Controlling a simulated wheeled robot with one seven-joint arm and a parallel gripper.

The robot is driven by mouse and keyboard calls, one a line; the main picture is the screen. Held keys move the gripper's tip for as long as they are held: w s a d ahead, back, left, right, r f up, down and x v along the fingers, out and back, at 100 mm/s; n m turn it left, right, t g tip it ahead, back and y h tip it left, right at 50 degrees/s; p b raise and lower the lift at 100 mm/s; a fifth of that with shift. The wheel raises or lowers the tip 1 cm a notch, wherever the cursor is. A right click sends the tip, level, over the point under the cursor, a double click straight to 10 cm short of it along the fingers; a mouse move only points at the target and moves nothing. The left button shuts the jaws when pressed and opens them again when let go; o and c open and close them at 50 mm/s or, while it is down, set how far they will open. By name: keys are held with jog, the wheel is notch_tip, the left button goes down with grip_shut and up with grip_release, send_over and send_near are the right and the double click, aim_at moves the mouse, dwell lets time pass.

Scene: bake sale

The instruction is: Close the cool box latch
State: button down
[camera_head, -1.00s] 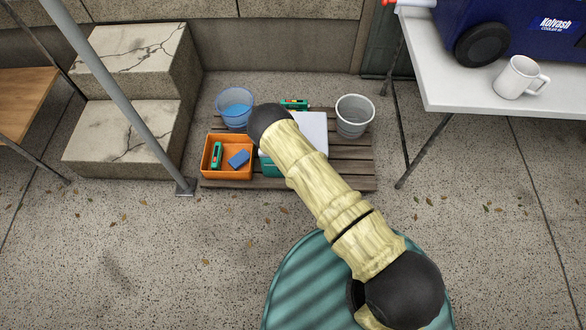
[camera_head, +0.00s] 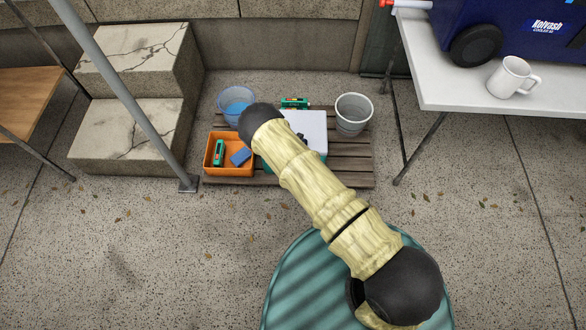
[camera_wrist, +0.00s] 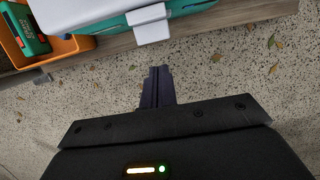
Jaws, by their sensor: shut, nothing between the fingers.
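A teal cool box with a white lid (camera_head: 309,126) stands on the wooden pallet, partly hidden behind my arm in the head view. In the wrist view the teal and white box (camera_wrist: 105,13) is at the top, with a white latch (camera_wrist: 151,24) on its near side. I cannot tell whether the latch is fastened. My gripper (camera_wrist: 158,72) is shut and empty, its dark fingers pointing toward the box. The fingertips are apart from the latch, slightly below it in the picture. In the head view the gripper is hidden by my arm.
The slatted pallet (camera_head: 350,178) also bears an orange bin (camera_head: 230,171), a blue bucket (camera_head: 236,102) and a grey bucket (camera_head: 353,114). A metal pole (camera_head: 125,95) and stone steps (camera_head: 125,128) stand left. A white table (camera_head: 450,92) holds a blue wheeled cooler (camera_head: 510,25) and a mug (camera_head: 513,77).

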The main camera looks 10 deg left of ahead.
notch_tip(320, 180, up, 6)
jog(key=w+p, duration=0.1)
jog(key=w, duration=0.1)
jog(key=shift+a, duration=0.1)
dwell(0.4)
